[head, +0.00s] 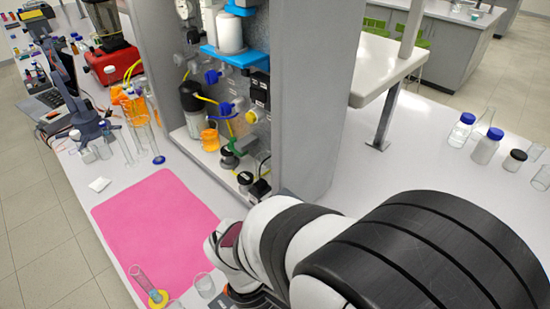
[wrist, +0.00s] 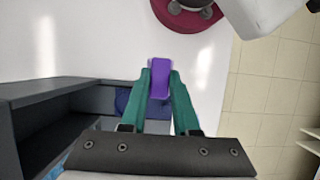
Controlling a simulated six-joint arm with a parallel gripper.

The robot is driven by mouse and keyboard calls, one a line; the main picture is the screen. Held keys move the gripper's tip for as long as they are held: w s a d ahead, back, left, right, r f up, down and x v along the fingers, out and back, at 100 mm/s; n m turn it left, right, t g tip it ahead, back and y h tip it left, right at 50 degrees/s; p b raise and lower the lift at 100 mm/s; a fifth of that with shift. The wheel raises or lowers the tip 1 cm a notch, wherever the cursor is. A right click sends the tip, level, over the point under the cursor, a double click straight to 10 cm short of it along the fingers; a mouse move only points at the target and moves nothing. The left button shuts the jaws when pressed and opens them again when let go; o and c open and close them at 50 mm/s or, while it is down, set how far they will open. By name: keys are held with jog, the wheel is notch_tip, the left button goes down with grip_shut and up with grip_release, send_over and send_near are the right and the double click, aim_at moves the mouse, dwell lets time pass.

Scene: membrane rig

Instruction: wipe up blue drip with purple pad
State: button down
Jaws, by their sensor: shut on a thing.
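In the wrist view my gripper (wrist: 160,78) has two green fingers, shut on the purple pad (wrist: 160,70). The pad stands out beyond the fingertips. A dark blue patch (wrist: 123,101) shows behind and between the fingers, partly hidden by them and the pad. It looks like the blue drip, but I cannot tell for sure. Whether the pad touches it cannot be told. In the head view my arm hides the gripper and pad, and I make out no drip there.
A dark grey open-sided structure (wrist: 60,98) stands close left of the fingers in the wrist view. A dark red round thing (wrist: 186,14) lies beyond on the white surface. In the head view the grey rig (head: 310,90) stands behind a pink mat (head: 150,225), with glassware around.

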jog(key=w+a+f, duration=0.2)
jog(key=a+f, duration=0.1)
jog(key=a, duration=1.4)
jog(key=shift+s+f, duration=0.2)
jog(key=shift+f, duration=3.25)
jog(key=shift+s+d+f, duration=0.25)
jog(key=shift+s+f, duration=0.05)
jog(key=shift+f, duration=0.25)
jog(key=shift+s+d+f, duration=0.1)
jog(key=shift+s+d, duration=0.95)
jog(key=shift+s, duration=0.05)
jog(key=shift+w+a, duration=1.25)
jog(key=shift+w, duration=0.05)
jog(key=shift+w+a, duration=0.15)
notch_tip(320, 180, up, 8)
